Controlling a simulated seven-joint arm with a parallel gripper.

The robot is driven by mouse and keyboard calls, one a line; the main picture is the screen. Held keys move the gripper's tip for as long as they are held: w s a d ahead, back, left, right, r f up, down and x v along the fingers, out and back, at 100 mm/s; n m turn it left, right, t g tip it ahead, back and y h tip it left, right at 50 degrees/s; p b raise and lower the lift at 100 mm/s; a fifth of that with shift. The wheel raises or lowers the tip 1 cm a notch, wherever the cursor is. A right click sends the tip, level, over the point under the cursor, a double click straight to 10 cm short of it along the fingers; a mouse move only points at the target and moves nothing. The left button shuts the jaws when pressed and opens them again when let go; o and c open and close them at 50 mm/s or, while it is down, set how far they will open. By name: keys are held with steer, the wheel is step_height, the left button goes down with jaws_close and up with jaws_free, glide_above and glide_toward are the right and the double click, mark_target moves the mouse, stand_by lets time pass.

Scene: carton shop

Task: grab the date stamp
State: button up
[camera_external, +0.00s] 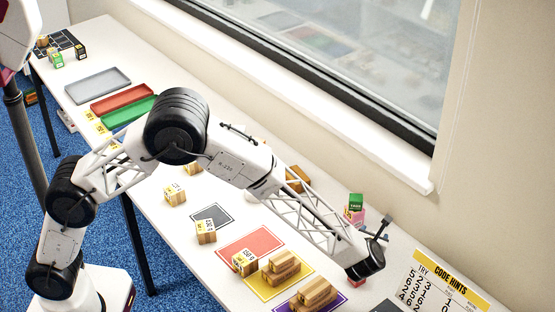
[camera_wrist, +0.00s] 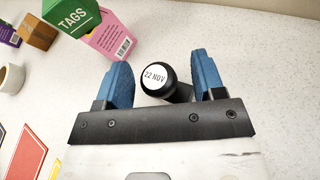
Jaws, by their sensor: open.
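The date stamp (camera_wrist: 156,78) is black with a round white face reading "22 NOV". In the wrist view it lies between the two blue fingers of my gripper (camera_wrist: 162,64), with a visible gap on each side. My gripper is open. In the external view my gripper (camera_external: 378,228) is at the right end of the table, and I cannot make out the stamp there. The stamp's lower part is partly hidden behind the gripper's dark crossbar.
A green and pink TAGS box (camera_wrist: 100,30) stands close to the left finger; it also shows in the external view (camera_external: 355,206). A wooden block (camera_wrist: 39,34) and a white cup (camera_wrist: 10,78) are farther left. Coloured mats with wooden cartons (camera_external: 281,266) lie nearer. The table right of the stamp looks clear.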

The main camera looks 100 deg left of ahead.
steer(key=shift+x, duration=0.95)
steer(key=c, duration=1)
steer(key=shift+r, duration=0.15)
steer(key=shift+r, duration=1.4)
steer(key=shift+s+r, duration=0.2)
steer(key=shift+r, duration=0.1)
steer(key=s+d, duration=0.1)
steer(key=s, duration=0.4)
steer(key=s+d+r, duration=0.1)
steer(key=s+d, duration=0.1)
steer(key=s, duration=0.3)
steer(key=s+d, duration=0.1)
steer(key=s, duration=0.4)
steer(key=shift+d+r, duration=0.15)
steer(key=shift+d, duration=0.2)
